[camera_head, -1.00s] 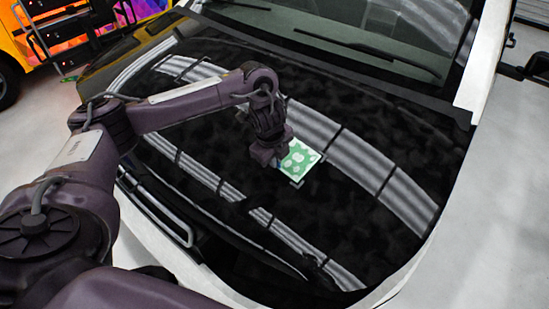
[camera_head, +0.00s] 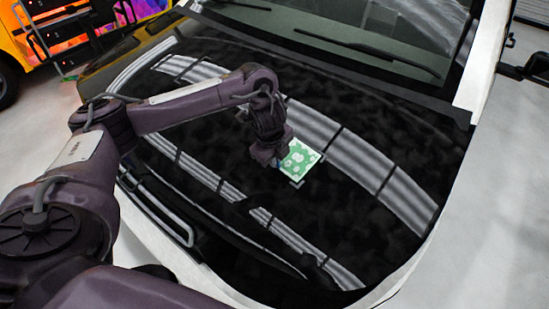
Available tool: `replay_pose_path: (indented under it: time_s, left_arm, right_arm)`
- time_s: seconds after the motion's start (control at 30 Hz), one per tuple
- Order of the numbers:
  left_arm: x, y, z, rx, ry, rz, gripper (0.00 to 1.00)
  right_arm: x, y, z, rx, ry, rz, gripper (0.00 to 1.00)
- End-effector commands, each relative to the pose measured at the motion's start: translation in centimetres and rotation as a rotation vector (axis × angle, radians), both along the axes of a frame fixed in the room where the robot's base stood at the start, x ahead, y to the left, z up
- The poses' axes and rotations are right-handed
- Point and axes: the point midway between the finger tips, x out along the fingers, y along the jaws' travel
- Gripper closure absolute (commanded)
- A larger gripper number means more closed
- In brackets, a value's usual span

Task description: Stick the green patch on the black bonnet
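The black bonnet (camera_head: 370,215) of a white car fills the middle of the view, glossy with striped light reflections. The green patch (camera_head: 301,158), a small square with pale markings, is over the middle of the bonnet. My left gripper (camera_head: 277,161) is at the patch's left edge, pointing down. Its fingers are mostly hidden, so I cannot tell whether they are closed on the patch. I also cannot tell whether the patch lies flat against the bonnet or just above it. My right gripper is not in view.
The windscreen with its wipers (camera_head: 367,52) is behind the bonnet. A side mirror (camera_head: 537,68) sticks out at the right. An orange vehicle (camera_head: 18,30) and a rack stand at the upper left. The bonnet to the right of the patch is clear.

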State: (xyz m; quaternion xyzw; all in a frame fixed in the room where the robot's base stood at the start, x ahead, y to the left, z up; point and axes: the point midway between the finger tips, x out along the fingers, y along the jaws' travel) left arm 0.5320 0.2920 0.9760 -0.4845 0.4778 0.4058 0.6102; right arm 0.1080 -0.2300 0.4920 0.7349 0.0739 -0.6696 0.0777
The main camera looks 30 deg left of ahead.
Motion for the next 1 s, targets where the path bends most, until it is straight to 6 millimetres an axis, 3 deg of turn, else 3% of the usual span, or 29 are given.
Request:
replay_pose_path:
  time_s: [0.1,0.3,0.67,1.0]
  left_arm:
    - [-0.1,0.0,-0.2,0.001,0.003,-0.001,1.00]
    - [-0.1,0.0,-0.1,0.001,0.003,-0.001,0.71]
    - [-0.1,-0.1,0.7,-0.001,-0.001,-0.002,0.71]
    - [-1.2,-0.1,6.3,0.002,-0.002,-0.003,0.71]
  right_arm:
    - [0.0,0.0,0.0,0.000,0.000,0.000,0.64]
    - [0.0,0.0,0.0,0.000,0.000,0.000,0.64]
    - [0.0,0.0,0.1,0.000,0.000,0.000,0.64]
    - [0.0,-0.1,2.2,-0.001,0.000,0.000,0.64]
